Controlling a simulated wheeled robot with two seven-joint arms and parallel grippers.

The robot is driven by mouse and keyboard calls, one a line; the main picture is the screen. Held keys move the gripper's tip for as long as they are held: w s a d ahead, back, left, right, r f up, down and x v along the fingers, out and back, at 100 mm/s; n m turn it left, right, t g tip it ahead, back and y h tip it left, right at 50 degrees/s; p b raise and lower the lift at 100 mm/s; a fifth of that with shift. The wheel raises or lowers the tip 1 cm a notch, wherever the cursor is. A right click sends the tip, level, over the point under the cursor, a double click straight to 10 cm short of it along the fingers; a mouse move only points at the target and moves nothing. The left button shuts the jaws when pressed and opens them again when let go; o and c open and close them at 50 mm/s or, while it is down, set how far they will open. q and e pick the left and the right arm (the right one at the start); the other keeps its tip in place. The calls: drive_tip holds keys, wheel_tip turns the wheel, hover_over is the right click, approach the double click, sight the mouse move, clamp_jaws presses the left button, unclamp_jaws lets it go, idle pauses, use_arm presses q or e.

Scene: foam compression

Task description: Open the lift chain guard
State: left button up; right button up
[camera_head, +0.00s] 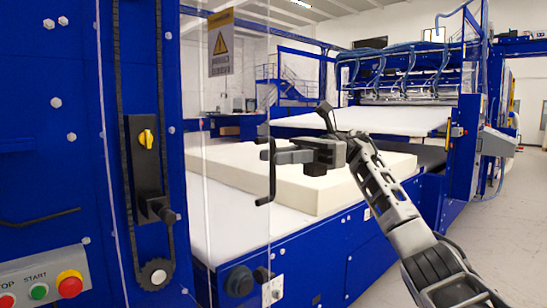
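The lift chain guard (235,120) is a clear panel with a yellow warning sign (220,45) near its top. It stands left of centre, and I see the foam machine through it. A black bracket-shaped handle (271,188) is on its right edge. The dark lift chain (117,110) runs down the blue machine column at left to a toothed sprocket (155,274). My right gripper (284,156) reaches in from the right and points left at the handle, at its height. Its fingers overlap the handle in view; whether they grip it I cannot tell. My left gripper is out of view.
A white foam block (350,185) lies on the conveyor (240,215) behind the guard and gripper. A control panel (40,285) with start button and red knob is at lower left. A black lever (157,208) juts from the column. Grey floor (500,240) is clear at right.

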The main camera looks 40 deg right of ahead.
drive_tip(key=shift+s+d+r, duration=0.1)
drive_tip(key=shift+s+d, duration=0.15)
drive_tip(key=shift+d, duration=1.15)
drive_tip(key=shift+s+d, duration=0.2)
drive_tip(key=shift+d, duration=1.2)
